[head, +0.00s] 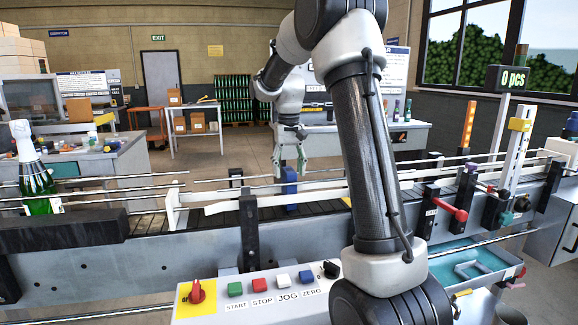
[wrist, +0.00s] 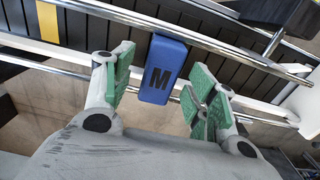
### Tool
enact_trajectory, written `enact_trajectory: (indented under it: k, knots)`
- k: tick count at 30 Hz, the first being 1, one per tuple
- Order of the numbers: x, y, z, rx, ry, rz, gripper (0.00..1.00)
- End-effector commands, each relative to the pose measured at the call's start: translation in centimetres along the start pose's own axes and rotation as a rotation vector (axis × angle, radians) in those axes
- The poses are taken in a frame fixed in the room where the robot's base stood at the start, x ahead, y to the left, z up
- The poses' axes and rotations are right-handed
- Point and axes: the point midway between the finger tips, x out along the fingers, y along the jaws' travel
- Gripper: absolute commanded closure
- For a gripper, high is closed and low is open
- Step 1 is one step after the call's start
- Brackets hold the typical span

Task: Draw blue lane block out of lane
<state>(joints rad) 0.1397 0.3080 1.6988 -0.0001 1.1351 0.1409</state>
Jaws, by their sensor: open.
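The blue lane block (head: 290,186) stands upright at the conveyor lane, among the guide rails. My gripper (head: 291,168) is above and behind the block in the head view. In the wrist view my gripper (wrist: 165,88) is open, with green-padded fingers on either side of the block and gaps to it. The block's lower part is partly hidden by the white rail in the head view.
The conveyor (head: 130,262) runs across the view with thin metal guide rails (wrist: 190,42). A green bottle (head: 38,178) stands at the far left. A control panel (head: 262,290) with buttons is in front. A red clamp handle (head: 450,210) is to the right.

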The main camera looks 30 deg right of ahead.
Motion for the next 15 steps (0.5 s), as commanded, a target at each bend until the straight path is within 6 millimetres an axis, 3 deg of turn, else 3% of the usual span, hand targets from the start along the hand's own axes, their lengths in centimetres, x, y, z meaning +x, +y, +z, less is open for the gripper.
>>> enact_trajectory:
  k: [9,15]
  knots:
    - [5.0,0.0,0.1,0.000,-0.003,0.000,0.43]
    - [6.7,0.0,0.1,0.000,0.000,0.000,0.43]
